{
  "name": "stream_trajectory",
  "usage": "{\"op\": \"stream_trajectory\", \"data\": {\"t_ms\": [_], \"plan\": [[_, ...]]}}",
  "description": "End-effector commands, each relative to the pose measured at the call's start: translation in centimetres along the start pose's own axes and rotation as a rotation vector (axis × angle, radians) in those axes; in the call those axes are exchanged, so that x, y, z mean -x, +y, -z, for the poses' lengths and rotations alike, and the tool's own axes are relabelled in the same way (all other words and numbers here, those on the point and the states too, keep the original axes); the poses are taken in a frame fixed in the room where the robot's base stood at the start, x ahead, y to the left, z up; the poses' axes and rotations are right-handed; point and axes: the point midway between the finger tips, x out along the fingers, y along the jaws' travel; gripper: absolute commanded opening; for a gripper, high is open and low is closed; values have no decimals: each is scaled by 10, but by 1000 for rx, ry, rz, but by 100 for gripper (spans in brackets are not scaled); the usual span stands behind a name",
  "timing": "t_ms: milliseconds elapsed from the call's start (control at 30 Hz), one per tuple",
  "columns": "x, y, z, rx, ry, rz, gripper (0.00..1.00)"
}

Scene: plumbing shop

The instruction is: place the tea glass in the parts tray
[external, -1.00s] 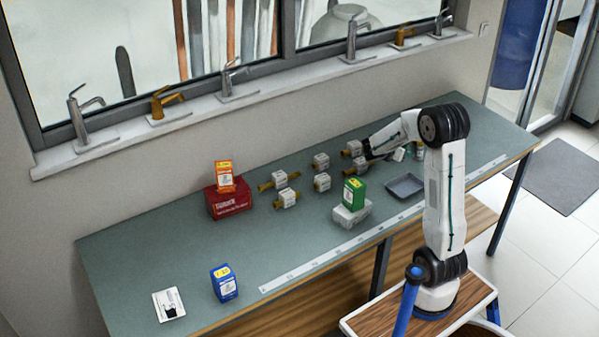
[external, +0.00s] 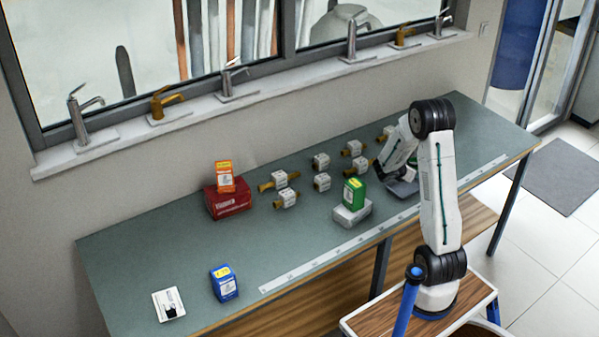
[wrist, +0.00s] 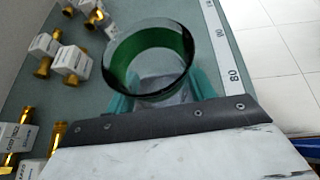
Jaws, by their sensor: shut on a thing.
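The tea glass (wrist: 150,62) is a round, green-tinted vessel with a dark rim, its open mouth facing the wrist camera. My gripper (wrist: 162,92) is shut on it, with a teal finger at either side. In the external view my gripper (external: 382,170) points down beside the parts tray, and I cannot make out the glass there. The parts tray (external: 403,188) is a shallow grey tray near the bench's front edge, partly hidden by my arm. Whether the glass touches the tray cannot be told.
Several white-tagged brass valves (external: 354,148) stand left of and behind the tray. A green box (external: 354,192) sits on a pale box (external: 351,214) to the left. A ruler strip (external: 330,255) runs along the front edge.

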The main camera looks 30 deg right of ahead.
Motion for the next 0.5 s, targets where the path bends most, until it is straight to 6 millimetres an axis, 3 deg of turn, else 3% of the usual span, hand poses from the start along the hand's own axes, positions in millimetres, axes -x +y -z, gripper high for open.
{"op": "stream_trajectory", "data": {"t_ms": [300,500], "plan": [[-17,0,31,4,0,1,30],[-19,0,34,-1,-1,-1,30]]}}
